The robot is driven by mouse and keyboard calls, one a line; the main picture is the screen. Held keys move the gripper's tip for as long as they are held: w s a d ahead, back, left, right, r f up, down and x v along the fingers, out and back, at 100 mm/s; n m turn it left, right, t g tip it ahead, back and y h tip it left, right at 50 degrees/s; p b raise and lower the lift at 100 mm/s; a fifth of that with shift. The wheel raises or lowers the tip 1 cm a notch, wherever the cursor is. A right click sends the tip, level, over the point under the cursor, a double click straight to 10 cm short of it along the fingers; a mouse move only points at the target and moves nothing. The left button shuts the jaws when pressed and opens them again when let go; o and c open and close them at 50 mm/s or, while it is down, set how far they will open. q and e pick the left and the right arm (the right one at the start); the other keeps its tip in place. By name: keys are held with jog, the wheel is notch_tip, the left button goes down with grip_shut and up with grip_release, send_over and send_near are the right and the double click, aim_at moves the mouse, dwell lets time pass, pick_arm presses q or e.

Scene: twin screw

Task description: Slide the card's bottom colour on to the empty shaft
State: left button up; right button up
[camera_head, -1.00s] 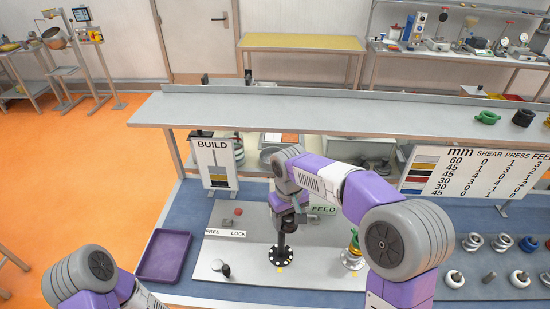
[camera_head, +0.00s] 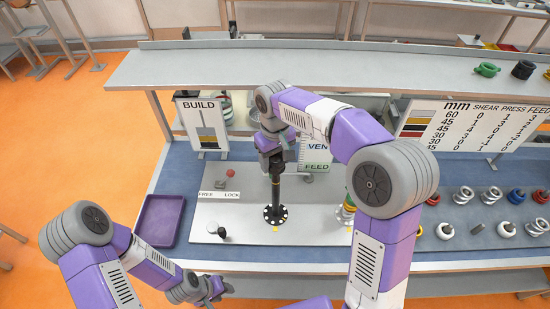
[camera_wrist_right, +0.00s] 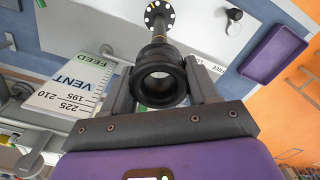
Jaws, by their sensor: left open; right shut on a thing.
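The BUILD card (camera_head: 203,124) stands at the back left; its lowest band looks black, below a gold one. My right gripper (camera_head: 272,158) is shut on a black ring (camera_wrist_right: 160,78), bore showing in the wrist view. It is at the top of the upright dark shaft with a holed black flange (camera_head: 275,215); I cannot tell whether the ring is around the shaft or just above it. A second shaft with green, yellow and white pieces (camera_head: 347,208) stands to the right, partly behind my right arm. My left gripper (camera_head: 218,288) is open and empty near the front edge.
A purple tray (camera_head: 160,221) lies at the left. A FREE/LOCK plate (camera_head: 219,195), a red knob (camera_head: 231,173) and a black-knobbed lever (camera_head: 222,232) are on the grey plate. The VENT/FEED sign (camera_head: 316,157) is behind. Several ring pieces (camera_head: 463,197) lie at the right.

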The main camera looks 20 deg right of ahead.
aim_at(275, 183)
jog(key=shift+f+b, duration=0.65)
jog(key=shift+f, duration=0.2)
jog(key=shift+f+b, duration=0.75)
jog(key=shift+f, duration=0.65)
jog(key=shift+f+b, duration=2.15)
jog(key=shift+f, duration=1)
jog(key=o, duration=0.8)
jog(key=shift+f, duration=0.2)
jog(key=o, duration=0.6)
jog(key=shift+r, duration=0.1)
jog(key=shift+c, duration=0.2)
jog(key=shift+r+p, duration=0.5)
jog(key=shift+r, duration=3.3)
